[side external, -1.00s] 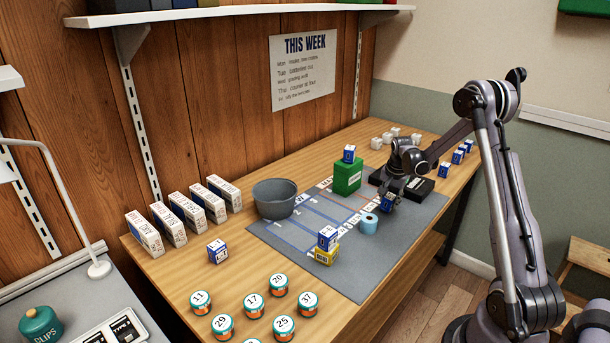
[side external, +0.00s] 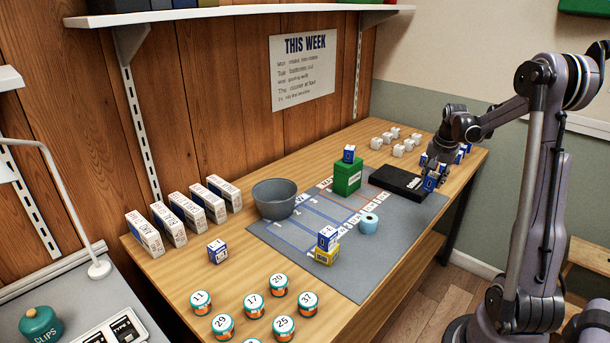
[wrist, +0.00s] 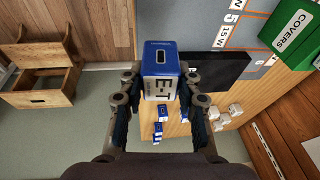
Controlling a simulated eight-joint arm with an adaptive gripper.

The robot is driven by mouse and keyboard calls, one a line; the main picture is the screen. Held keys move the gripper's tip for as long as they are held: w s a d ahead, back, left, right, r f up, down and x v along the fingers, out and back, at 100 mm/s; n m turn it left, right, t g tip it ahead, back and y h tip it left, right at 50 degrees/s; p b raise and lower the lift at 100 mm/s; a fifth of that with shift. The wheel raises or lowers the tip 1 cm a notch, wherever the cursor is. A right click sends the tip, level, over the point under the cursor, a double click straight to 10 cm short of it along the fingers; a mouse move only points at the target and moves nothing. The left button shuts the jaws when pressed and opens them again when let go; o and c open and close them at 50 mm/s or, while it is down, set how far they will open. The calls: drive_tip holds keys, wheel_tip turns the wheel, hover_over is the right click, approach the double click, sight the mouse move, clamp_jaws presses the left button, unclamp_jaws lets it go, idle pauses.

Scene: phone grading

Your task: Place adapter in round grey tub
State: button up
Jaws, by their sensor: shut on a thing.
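My gripper (side external: 431,174) is shut on a small blue-and-white box (side external: 430,184), held above the right end of the bench, by the black slab's right edge. In the wrist view the box (wrist: 162,62) sits between both fingers of my gripper (wrist: 160,78), with a dark slot on its blue top and "E-T" lettering on its white side. The round grey tub (side external: 275,203) stands upright far to the left, near the wooden wall; its inside is only partly visible. Several small white cubes (side external: 398,151), possibly adapters, stand at the back; they also show in the wrist view (wrist: 222,120).
A grey marked mat (side external: 340,275) carries a green box (side external: 347,178) topped by a blue box, a yellow box (side external: 327,257) under another blue box, and a light-blue roll (side external: 368,223). A black slab (side external: 385,179) lies behind. Blue boxes (wrist: 161,113) stand beyond my gripper.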

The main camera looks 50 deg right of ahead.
sight(430, 173)
wheel_tip(430, 173, up, 4)
drive_tip(key=shift+f, duration=0.15)
drive_tip(key=shift+w+r, duration=0.2)
drive_tip(key=shift+w, duration=0.35)
drive_tip(key=w+a+r+n+y, duration=0.1)
drive_tip(key=w+a+n, duration=0.3)
drive_tip(key=w, duration=0.7)
drive_tip(key=w+a+n, duration=0.3)
drive_tip(key=w+n, duration=0.1)
drive_tip(key=w, duration=0.7)
drive_tip(key=w+a+f+n+t+y, duration=0.15)
drive_tip(key=w+a+n, duration=0.75)
drive_tip(key=w+a, duration=0.95)
drive_tip(key=shift+g, duration=0.25)
drive_tip(key=f, duration=0.5)
drive_tip(key=s+a+f, duration=0.1)
drive_tip(key=f, duration=0.4)
drive_tip(key=s+f, duration=0.1)
drive_tip(key=f, duration=0.4)
drive_tip(key=shift+a+f, duration=0.25)
drive_tip(key=shift+a, duration=0.05)
drive_tip(key=shift+f, duration=0.1)
